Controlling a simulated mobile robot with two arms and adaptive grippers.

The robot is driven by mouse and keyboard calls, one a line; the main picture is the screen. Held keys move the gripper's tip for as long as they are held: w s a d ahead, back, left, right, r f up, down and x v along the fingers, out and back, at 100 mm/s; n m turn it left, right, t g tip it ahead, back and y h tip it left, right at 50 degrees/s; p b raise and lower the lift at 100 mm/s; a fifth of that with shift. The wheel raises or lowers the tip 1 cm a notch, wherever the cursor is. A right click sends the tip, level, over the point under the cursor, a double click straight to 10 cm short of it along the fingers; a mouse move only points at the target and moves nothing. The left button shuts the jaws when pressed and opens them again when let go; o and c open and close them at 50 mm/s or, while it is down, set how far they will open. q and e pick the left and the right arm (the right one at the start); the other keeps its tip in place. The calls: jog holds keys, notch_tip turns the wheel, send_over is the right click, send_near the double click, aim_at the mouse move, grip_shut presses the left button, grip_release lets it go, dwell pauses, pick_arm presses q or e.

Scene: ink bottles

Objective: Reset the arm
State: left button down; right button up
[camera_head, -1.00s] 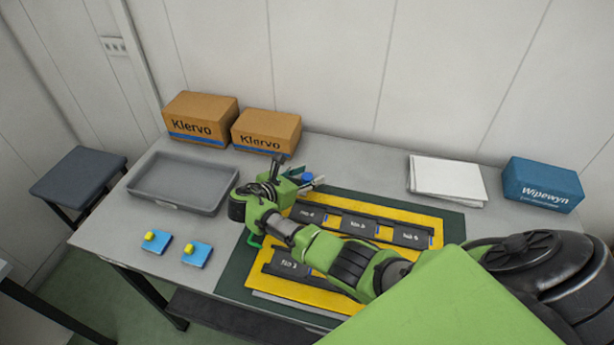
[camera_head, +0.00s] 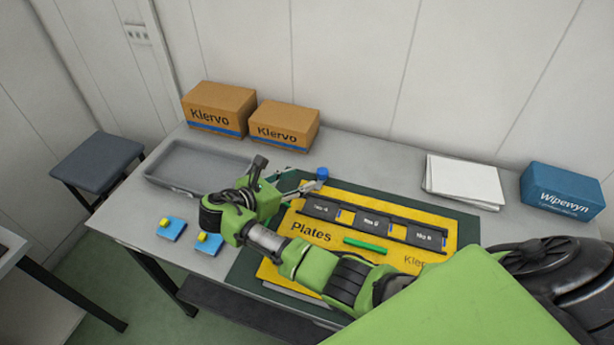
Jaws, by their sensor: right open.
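My right arm reaches in from the lower right across the table. My right gripper (camera_head: 288,174) is open, with its fingers spread and nothing seen between them. It is over the table near the left end of the yellow board (camera_head: 335,254) and in front of the brown boxes. A small blue object (camera_head: 322,173) shows right by the tip of its right-hand finger; whether they touch I cannot tell. A black rack (camera_head: 374,223) with three labelled plates lies on the board, with a green strip (camera_head: 365,244) below it. My arm hides the board's lower part. My left gripper is not in view.
A grey tray (camera_head: 160,181) is left of the gripper, partly hidden. Two blue pads with yellow knobs (camera_head: 171,229) lie at the front left, close to my arm. Brown Klervo boxes (camera_head: 219,109), white papers (camera_head: 463,181) and a blue Wipewyn box (camera_head: 562,191) line the back.

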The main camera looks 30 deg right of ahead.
jog(key=shift+s+a+r, duration=0.1)
jog(key=shift+s+a, duration=0.05)
jog(key=shift+a, duration=0.1)
dwell(0.3)
